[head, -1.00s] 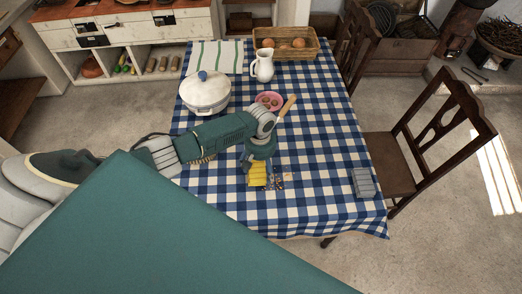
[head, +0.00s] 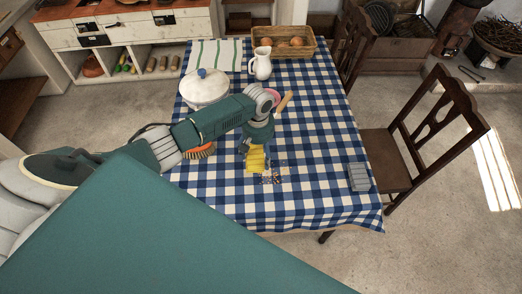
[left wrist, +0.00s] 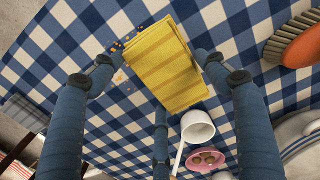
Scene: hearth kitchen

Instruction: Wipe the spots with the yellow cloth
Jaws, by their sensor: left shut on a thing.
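The yellow cloth (head: 257,161) is on the blue-and-white checked tablecloth, and it shows as a folded, striped rectangle in the left wrist view (left wrist: 166,66). My left gripper (head: 256,149) is above it, shut on the cloth, with fingers on either side of it in the left wrist view. Brown and yellow spots (head: 271,179) lie scattered just in front and to the right of the cloth. They also show beside the cloth in the left wrist view (left wrist: 117,74). Part of the cloth is hidden by the gripper. My right gripper is not in view.
A white lidded pot (head: 204,88), pink bowl (left wrist: 208,158), white jug (head: 261,64) and basket (head: 284,42) stand farther back. A grey block (head: 359,177) sits near the right edge. The table's front right is mostly clear.

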